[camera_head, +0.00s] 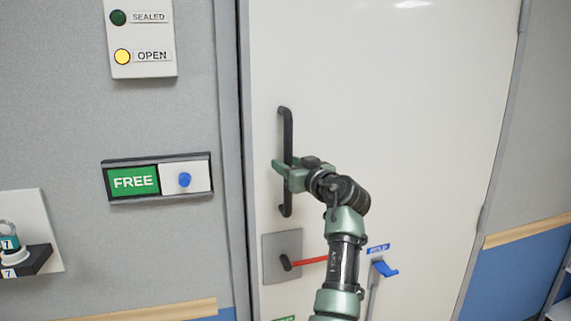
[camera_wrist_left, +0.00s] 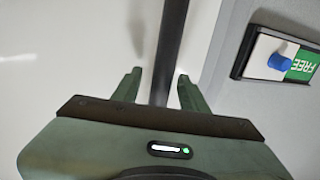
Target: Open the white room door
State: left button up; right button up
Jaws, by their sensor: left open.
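The white room door (camera_head: 410,90) stands in its grey frame and looks closed. A black vertical bar handle (camera_head: 287,125) is on its left side. My left gripper (camera_head: 285,174) is at the handle's lower half, with its jaws open. In the left wrist view, the handle (camera_wrist_left: 170,45) runs between the two green fingers of the gripper (camera_wrist_left: 160,90), with a gap visible on both sides. Below the handle, a grey plate (camera_head: 282,243) carries a lever with a red arm (camera_head: 313,260), pointing right; my arm hides its right end. My right gripper is not in view.
A sign panel (camera_head: 132,181) reading FREE with a blue knob (camera_head: 184,179) is on the wall left of the door. Above it, an indicator box (camera_head: 140,70) has its yellow OPEN lamp lit.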

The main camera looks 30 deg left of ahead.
pick_arm(q)
jog(key=shift+s, duration=0.1)
grip_shut()
dwell(0.4)
dwell(0.8)
